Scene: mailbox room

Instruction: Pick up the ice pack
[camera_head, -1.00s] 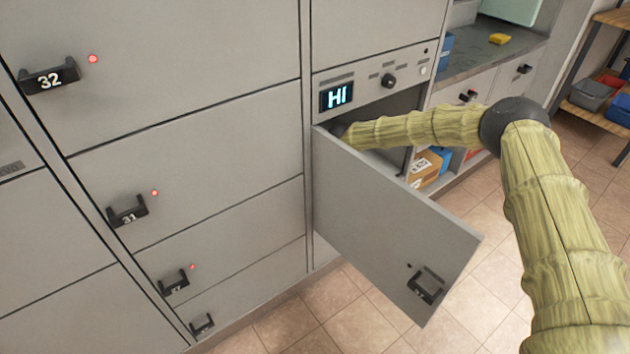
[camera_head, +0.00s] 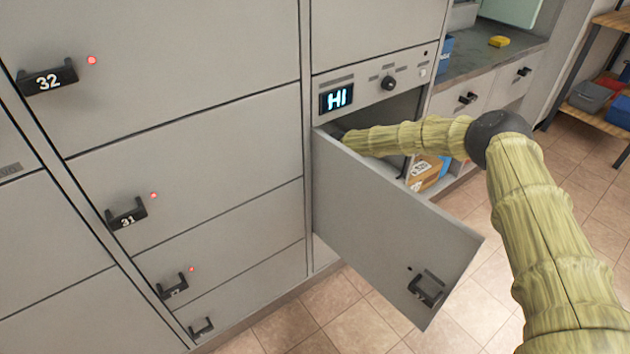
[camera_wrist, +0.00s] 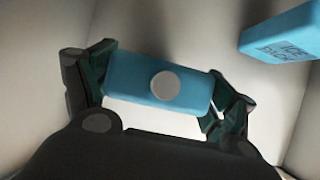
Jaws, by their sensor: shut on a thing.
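In the wrist view my gripper (camera_wrist: 160,88) is shut on a blue block (camera_wrist: 130,75) with a round grey cap, one finger at each end of it. No lettering shows on the side of this block that faces the camera. A second blue block (camera_wrist: 285,32), lettered "ICE PACK", stands apart from my gripper at the upper right. In the head view my arm reaches into the open locker compartment (camera_head: 400,113) behind its door. My gripper and both blue blocks are hidden there.
The open compartment door (camera_head: 390,225) swings out in front of my arm. A panel with a lit "HI" display (camera_head: 336,98) sits above the opening. Pale walls (camera_wrist: 35,100) close in around my gripper. Open tiled floor (camera_head: 480,300) lies to the right.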

